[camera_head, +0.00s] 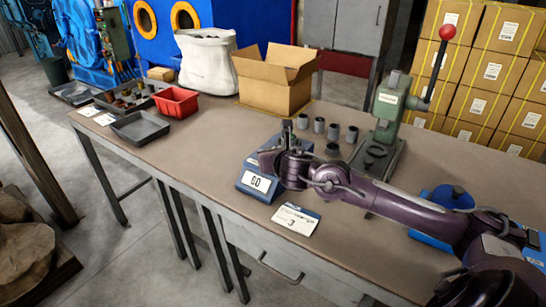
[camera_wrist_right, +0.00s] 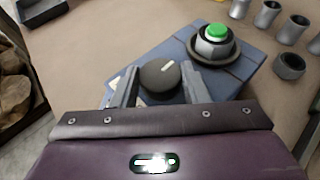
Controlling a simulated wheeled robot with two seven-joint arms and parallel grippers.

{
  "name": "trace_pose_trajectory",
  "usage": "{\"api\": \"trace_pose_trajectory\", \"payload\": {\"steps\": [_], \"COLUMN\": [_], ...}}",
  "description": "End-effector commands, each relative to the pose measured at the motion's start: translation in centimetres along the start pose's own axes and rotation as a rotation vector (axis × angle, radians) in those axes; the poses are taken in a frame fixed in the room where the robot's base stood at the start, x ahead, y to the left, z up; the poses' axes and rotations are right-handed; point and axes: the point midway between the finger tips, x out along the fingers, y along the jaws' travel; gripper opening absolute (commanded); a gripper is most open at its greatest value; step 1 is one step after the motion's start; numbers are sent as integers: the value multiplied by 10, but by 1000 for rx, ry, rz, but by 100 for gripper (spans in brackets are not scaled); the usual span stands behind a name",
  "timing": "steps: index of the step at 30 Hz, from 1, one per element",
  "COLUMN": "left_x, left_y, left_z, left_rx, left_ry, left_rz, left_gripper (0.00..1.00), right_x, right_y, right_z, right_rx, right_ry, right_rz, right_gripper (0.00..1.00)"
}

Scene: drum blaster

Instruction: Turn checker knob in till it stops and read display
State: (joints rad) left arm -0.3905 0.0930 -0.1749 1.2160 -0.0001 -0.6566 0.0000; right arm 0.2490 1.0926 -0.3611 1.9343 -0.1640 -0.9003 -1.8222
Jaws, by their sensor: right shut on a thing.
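The blue checker (camera_head: 246,176) stands on the bench with a white display (camera_head: 257,183) that appears to read 00. Its dark round knob (camera_wrist_right: 160,77) has a white mark and shows in the right wrist view. My right gripper (camera_wrist_right: 158,84) is shut on the knob, with one finger on each side of it. In the head view my right gripper (camera_head: 268,160) is over the checker and hides the knob. A green-topped round metal piece (camera_wrist_right: 215,38) sits on the checker behind the knob. My left gripper is not in view.
Several grey cylinders (camera_head: 319,125) stand behind the checker, near a green press (camera_head: 388,110) with a red-ball lever. A card (camera_head: 296,219) lies in front. A cardboard box (camera_head: 275,85), red bin (camera_head: 175,102) and grey tray (camera_head: 140,128) are further left. The bench's left front is clear.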

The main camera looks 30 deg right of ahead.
Motion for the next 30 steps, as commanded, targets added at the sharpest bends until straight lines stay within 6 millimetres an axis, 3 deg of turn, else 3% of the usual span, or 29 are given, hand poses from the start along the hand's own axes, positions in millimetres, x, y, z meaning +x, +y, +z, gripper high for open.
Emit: {"api": "trace_pose_trajectory", "payload": {"steps": [16, 17, 21, 30], "left_x": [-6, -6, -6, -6], "left_y": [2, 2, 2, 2], "left_z": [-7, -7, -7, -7], "left_rx": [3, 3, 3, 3], "left_ry": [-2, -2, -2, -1], "left_rz": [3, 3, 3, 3], "left_gripper": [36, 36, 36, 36], "right_x": [0, 0, 0, -2], "right_y": [0, 0, 0, 0], "right_z": [1, 1, 1, 0], "right_rx": [8, 8, 8, 7], "right_ry": [-1, -1, -1, 0], "right_rz": [-21, -21, -21, -21], "right_gripper": [18, 43, 62, 62]}}
